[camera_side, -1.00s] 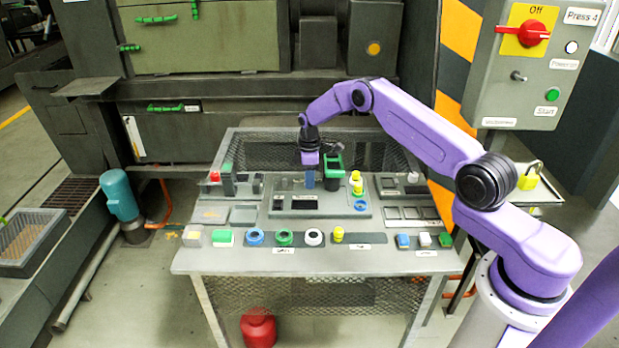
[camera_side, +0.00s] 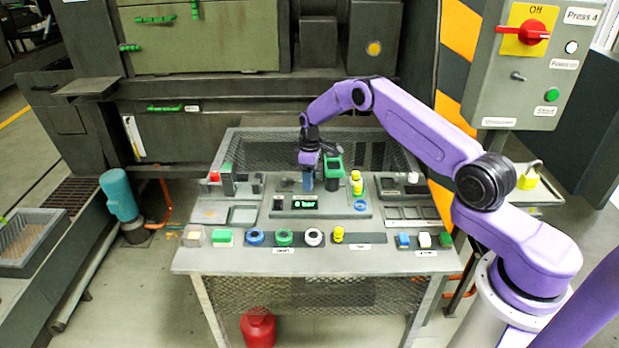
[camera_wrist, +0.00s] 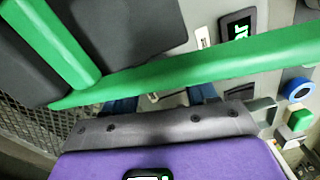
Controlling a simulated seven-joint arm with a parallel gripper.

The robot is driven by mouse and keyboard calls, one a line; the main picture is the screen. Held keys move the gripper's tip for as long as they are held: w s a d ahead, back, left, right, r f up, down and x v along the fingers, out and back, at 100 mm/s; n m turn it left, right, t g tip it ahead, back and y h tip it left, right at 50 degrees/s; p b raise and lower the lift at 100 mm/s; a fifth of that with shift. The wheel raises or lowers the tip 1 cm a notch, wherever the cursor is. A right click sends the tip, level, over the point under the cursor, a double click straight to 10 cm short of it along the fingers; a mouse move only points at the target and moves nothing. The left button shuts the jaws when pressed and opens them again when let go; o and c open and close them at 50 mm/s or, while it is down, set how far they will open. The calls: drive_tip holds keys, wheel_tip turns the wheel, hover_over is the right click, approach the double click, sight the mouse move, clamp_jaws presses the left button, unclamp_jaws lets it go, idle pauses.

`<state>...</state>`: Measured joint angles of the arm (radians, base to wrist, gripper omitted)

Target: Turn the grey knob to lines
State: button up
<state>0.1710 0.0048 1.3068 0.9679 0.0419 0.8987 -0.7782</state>
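My gripper (camera_side: 308,186) points down over the back middle of the table console, left of a black block with a green frame (camera_side: 333,164). Its blue fingers show in part in the wrist view, set apart, but a long green bar (camera_wrist: 200,62) hides their tips. I cannot tell whether they hold anything. A small display (camera_side: 304,203) in front of the gripper is lit with green text. It also shows in the wrist view (camera_wrist: 240,30). I cannot pick out a grey knob on the console for certain. A small grey lever (camera_side: 518,76) is on the upright control box.
Yellow pieces (camera_side: 356,182) stand right of the green frame. The control box (camera_side: 485,95) with a red switch (camera_side: 535,33) stands at the right.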

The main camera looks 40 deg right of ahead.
drive_tip(key=shift+r, duration=0.1)
wheel_tip(320, 180, up, 17)
drive_tip(key=shift+w+d, duration=0.2)
drive_tip(key=shift+d, duration=0.1)
idle(0.5)
drive_tip(key=shift+r, duration=0.1)
drive_tip(key=s+a+f+n+t+h, duration=0.2)
drive_tip(key=a+n+h, duration=0.45)
drive_tip(key=n, duration=0.65)
drive_tip(key=shift+y, duration=0.85)
drive_tip(key=x, duration=1.6)
drive_tip(key=shift+s+a+f, duration=0.25)
drive_tip(key=shift+s+a, duration=0.15)
drive_tip(key=c, duration=1.1)
